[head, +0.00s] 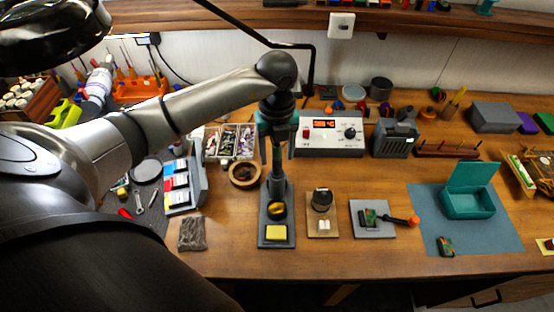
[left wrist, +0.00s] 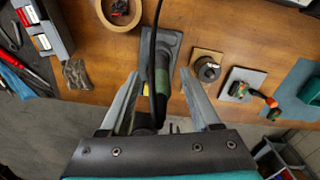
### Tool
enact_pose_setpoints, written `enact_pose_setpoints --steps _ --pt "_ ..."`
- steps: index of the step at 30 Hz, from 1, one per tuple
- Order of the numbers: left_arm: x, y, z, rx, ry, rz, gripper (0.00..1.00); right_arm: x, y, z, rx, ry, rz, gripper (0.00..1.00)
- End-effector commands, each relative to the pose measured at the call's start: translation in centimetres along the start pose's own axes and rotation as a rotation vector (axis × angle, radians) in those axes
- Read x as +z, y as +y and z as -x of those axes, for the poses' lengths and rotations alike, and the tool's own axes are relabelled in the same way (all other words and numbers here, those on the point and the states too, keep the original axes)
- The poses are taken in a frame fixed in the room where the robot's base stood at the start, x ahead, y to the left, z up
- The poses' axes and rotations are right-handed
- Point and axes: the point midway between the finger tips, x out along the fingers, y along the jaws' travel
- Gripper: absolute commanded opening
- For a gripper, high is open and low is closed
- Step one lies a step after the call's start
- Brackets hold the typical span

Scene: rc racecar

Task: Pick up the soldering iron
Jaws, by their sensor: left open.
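The soldering iron (head: 277,165) stands upright in its dark grey stand (head: 263,238), which has a yellow sponge and a brass coil at its front. My left gripper (head: 277,148) is above the stand, pointing down, with its fingers apart. In the left wrist view the iron's green and dark handle (left wrist: 162,78) lies between the two open fingers (left wrist: 161,74), with gaps on both sides. A black cable (left wrist: 152,45) runs along the handle. The iron's tip is hidden in the stand. My right gripper is not in view.
A soldering station (head: 329,133) with a red display stands behind. A wooden bowl (head: 245,174) and card rack (head: 184,187) are left of the stand. A tip-cleaner board (head: 322,227), grey pad (head: 385,230) and teal box (head: 468,204) on a blue mat are right. The front table strip is mostly clear.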

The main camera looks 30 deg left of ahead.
Motion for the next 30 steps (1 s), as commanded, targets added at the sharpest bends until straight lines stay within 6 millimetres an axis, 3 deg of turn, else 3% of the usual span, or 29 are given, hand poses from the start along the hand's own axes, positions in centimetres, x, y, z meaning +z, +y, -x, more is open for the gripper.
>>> enact_pose_setpoints --steps 4,12,30 --pt "0.0 0.0 -1.7 0.0 0.001 0.0 0.64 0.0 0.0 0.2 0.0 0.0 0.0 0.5" --pt "0.0 0.0 -2.0 -0.001 -0.001 -0.001 0.64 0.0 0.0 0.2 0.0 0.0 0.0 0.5" --pt "0.0 0.0 -2.0 -0.001 -0.001 0.0 0.0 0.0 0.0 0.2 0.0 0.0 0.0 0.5"
